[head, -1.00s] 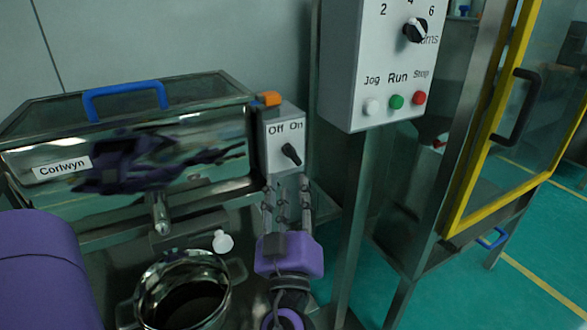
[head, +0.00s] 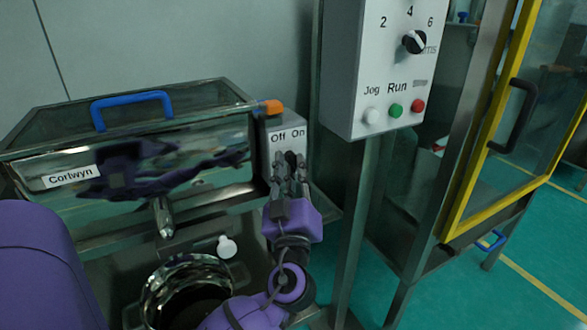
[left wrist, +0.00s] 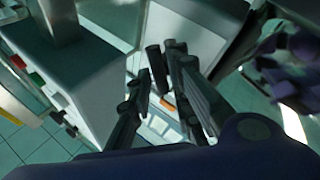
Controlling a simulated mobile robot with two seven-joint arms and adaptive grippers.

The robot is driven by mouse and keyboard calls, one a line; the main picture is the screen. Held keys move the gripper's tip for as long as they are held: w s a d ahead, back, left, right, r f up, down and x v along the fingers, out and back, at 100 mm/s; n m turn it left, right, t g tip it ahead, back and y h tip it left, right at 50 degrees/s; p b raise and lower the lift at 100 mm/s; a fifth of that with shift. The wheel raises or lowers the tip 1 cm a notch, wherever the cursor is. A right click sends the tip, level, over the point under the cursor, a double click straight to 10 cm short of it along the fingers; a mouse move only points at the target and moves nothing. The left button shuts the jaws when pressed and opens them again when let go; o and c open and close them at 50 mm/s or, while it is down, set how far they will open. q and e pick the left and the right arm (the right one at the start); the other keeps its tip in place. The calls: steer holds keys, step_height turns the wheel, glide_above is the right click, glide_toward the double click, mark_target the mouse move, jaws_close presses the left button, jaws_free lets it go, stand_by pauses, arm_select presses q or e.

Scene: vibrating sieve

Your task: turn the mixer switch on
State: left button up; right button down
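The mixer switch (head: 290,157) is a black knob on a grey box (head: 273,138) marked Off and On, at the right end of the steel mixer. My left gripper (head: 290,164) is in front of the box, its two fingers on either side of the knob and partly hiding it. The fingers stand apart. In the left wrist view the left gripper (left wrist: 157,72) shows a dark cylindrical piece between its fingertips, likely the knob. I cannot tell if the fingers touch it. My right gripper is not in view.
A control panel (head: 350,95) with a dial and Jog, Run and Stop buttons stands close on the right. The mixer has a blue handle (head: 132,98) and an orange piece (head: 271,106). A steel pot (head: 150,295) sits below. A yellow-framed door (head: 474,165) is at right.

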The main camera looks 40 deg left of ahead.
arm_select(q)
jaws_close()
